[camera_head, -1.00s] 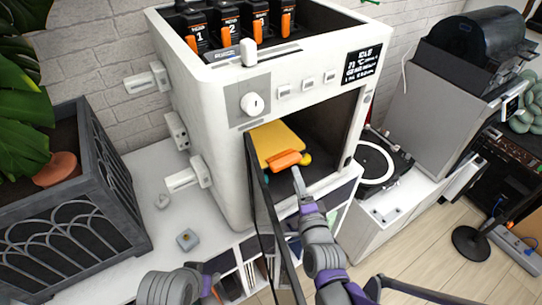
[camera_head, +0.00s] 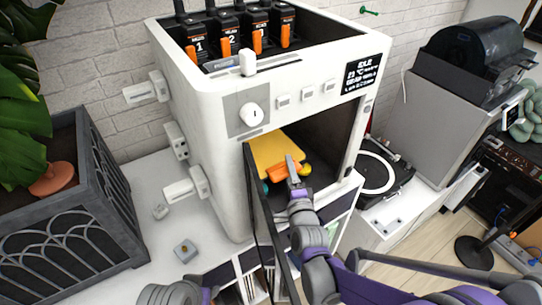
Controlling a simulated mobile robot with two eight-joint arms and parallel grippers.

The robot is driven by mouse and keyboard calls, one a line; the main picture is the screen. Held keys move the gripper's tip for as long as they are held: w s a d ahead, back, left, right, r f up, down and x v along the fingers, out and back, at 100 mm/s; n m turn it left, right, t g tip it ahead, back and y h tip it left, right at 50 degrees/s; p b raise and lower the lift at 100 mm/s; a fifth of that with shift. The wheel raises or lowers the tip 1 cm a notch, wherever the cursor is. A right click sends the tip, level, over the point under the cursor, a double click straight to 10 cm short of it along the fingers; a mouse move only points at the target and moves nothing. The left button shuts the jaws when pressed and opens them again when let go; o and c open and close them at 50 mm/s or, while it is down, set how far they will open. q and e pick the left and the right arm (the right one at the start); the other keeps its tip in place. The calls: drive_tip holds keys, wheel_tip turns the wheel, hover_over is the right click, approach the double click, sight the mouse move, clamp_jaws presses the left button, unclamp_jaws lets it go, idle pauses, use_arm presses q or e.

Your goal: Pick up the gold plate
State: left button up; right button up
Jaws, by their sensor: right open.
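The gold plate (camera_head: 275,150) lies inside the open chamber of the white printer-like machine (camera_head: 222,178), with an orange piece (camera_head: 279,174) at its front edge. My right gripper (camera_head: 292,168) reaches into the chamber from the front. Its fingertips are at the orange piece, overlapping its right part in the picture; I cannot tell whether they touch. The gripper is open. Only a part of my left arm (camera_head: 172,294) shows at the bottom edge, and its gripper is not clearly seen.
The machine's dark door (camera_head: 262,215) stands open, left of my right arm. A small yellow thing (camera_head: 306,169) is beside the plate. A turntable (camera_head: 375,172) stands to the right, a planter box (camera_head: 72,200) to the left. A small grey block (camera_head: 185,249) lies on the white surface.

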clamp_jaws()
drive_tip(key=shift+s, duration=0.1)
idle(0.3)
drive_tip(key=shift+s+d+r, duration=0.15)
drive_tip(key=shift+r, duration=0.35)
drive_tip(key=r+p, duration=0.1)
drive_tip(key=r, duration=0.5)
drive_tip(key=shift+s+d+r+p, duration=0.15)
drive_tip(key=shift+s+r+p, duration=0.05)
drive_tip(key=shift+p, duration=0.15)
drive_tip(key=s+d, duration=1.1)
drive_tip(key=s, duration=0.4)
drive_tip(key=shift+s+f+b, duration=0.2)
drive_tip(key=shift+s+b, duration=0.05)
drive_tip(key=shift+b, duration=0.15)
drive_tip(key=shift+d, duration=0.1)
